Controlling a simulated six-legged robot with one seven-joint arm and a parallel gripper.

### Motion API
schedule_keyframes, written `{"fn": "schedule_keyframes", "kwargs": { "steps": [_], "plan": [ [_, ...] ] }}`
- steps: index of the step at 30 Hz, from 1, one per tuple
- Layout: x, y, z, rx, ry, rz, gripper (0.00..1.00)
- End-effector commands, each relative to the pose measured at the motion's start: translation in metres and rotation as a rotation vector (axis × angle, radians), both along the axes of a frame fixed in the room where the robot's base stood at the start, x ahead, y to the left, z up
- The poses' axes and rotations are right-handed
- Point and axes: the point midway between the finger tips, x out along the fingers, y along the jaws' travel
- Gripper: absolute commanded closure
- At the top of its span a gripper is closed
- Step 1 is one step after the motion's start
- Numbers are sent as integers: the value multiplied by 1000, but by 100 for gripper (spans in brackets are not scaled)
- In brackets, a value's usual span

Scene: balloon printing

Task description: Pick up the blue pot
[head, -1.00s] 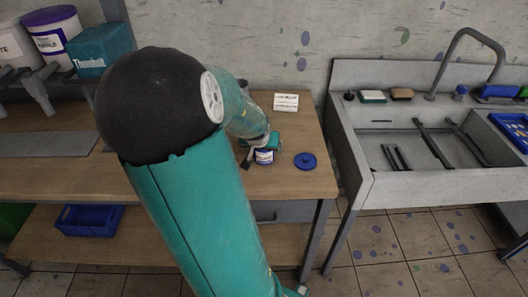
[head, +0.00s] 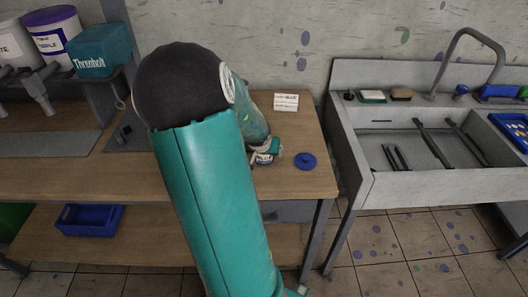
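A small pot (head: 263,159) with a white label and blue colouring stands on the wooden table, partly hidden by my gripper. My gripper (head: 267,151) is at the pot, just above and in front of it in the head view. Its fingers are small and partly covered by my arm, so I cannot tell whether they touch the pot or are open or shut. A round blue lid (head: 305,161) lies flat on the table to the right of the pot.
A white card (head: 286,102) is at the back of the wooden table (head: 305,185). A grey sink (head: 352,170) stands to the right, past a gap. Tubs and a teal box (head: 102,60) are on a shelf at left. A blue crate (head: 90,220) is on the lower shelf.

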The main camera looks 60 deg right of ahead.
Motion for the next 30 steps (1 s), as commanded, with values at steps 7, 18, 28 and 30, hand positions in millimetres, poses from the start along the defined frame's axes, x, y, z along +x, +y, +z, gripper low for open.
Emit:
{"fn": "schedule_keyframes", "kwargs": {
  "steps": [7,18,28,30],
  "plan": [
    [0,0,-1,0,-1,-1,11],
    [0,-1,0,-1,0,0,61],
    [1,0,4,-2,-1,4,61],
    [1,-1,7,-3,-1,1,61]
  ]
}}
